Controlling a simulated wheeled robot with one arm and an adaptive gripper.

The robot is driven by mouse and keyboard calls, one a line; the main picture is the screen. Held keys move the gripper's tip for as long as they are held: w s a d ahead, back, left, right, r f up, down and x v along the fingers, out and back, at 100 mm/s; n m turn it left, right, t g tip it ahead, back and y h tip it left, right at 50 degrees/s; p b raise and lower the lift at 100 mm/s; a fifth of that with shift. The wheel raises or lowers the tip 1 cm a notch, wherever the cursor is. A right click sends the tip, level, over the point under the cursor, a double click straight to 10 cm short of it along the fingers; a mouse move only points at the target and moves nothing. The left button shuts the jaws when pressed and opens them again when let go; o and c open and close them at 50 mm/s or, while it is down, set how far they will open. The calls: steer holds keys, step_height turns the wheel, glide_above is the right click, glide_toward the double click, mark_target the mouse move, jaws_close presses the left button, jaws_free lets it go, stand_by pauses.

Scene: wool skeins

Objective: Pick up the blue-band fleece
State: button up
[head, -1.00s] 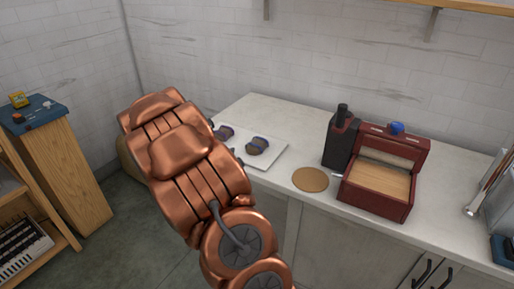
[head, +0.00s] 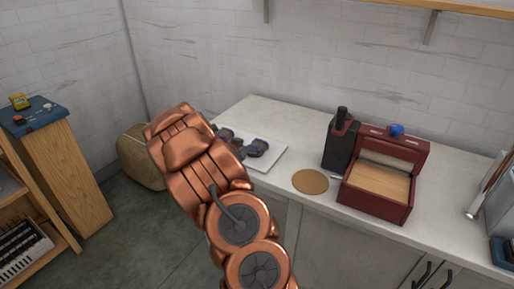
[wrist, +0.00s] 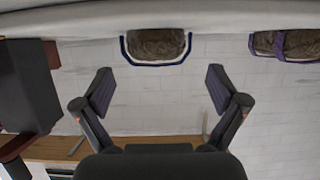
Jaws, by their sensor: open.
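The blue-band fleece (wrist: 157,43) is a brown bundle with a dark blue band, near the top middle of the wrist view. In the head view it (head: 260,147) lies on the white tray (head: 268,163), partly hidden by my gripper. My gripper (wrist: 159,72) is open and empty, its two fingers spread to either side of the fleece in the picture, with a gap before it. A second fleece with a purple band (wrist: 285,44) is to the right in the wrist view; in the head view it is left of the blue-band one and mostly covered.
The wrist view is upside down. On the counter (head: 268,112), a black and dark red container (head: 340,143), a round tan mat (head: 310,181) and an open red box (head: 376,190) stand right of the tray. The white wall rises behind.

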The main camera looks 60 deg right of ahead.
mark_target(257, 144)
steer(key=shift+s+d, duration=0.25)
steer(key=shift+d, duration=0.65)
steer(key=shift+p+x, duration=0.35)
steer(key=shift+x, duration=0.65)
steer(key=shift+w+a+f, duration=0.1)
steer(key=shift+c, duration=0.4)
steer(key=c, duration=1)
